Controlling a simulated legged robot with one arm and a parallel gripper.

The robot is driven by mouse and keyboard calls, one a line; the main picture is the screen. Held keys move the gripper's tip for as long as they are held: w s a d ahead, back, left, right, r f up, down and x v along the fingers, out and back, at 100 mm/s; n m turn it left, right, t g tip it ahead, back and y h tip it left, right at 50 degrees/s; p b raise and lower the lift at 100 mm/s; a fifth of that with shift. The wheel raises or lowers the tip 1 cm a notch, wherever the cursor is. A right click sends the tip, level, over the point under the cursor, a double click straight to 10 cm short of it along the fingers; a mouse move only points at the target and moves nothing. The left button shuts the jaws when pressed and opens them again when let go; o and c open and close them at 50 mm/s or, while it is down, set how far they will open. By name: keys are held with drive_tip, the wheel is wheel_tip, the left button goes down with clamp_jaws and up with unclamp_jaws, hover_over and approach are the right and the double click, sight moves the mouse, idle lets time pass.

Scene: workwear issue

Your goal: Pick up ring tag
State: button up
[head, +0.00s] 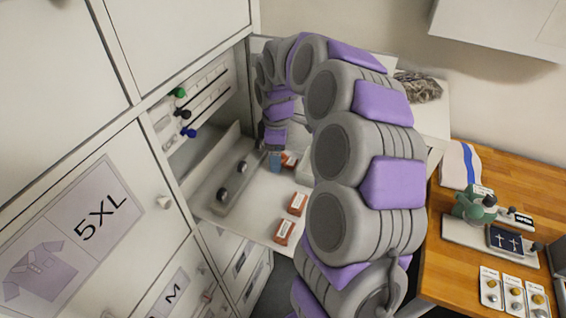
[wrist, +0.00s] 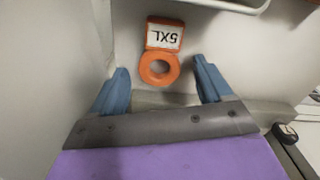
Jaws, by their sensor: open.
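An orange ring tag (wrist: 149,68) with a white label reading 5XL, upside down in the wrist view, lies flat on a pale surface. Its ring end points towards my gripper (wrist: 160,66). The two blue fingers are open, one on each side of the ring, with clear gaps and nothing held. In the head view my gripper (head: 274,161) is inside the open cabinet bay, beside an orange tag (head: 291,160) that it partly hides. Two more orange tags, a middle one (head: 297,203) and a nearer one (head: 284,232), lie on the same shelf.
A grey rail with dark knobs (head: 226,200) runs along the shelf's left. Green, black and blue knobs (head: 187,132) stick out of the bay wall. A closed 5XL door (head: 120,170) stands at left. A wooden bench (head: 440,270) with small items is at right.

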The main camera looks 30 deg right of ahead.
drive_tip(key=shift+d, duration=0.25)
drive_tip(key=shift+c, duration=0.5)
drive_tip(key=shift+a, duration=0.15)
drive_tip(key=c, duration=1)
wheel_tip(320, 180, up, 10)
drive_tip(key=shift+p, duration=0.95)
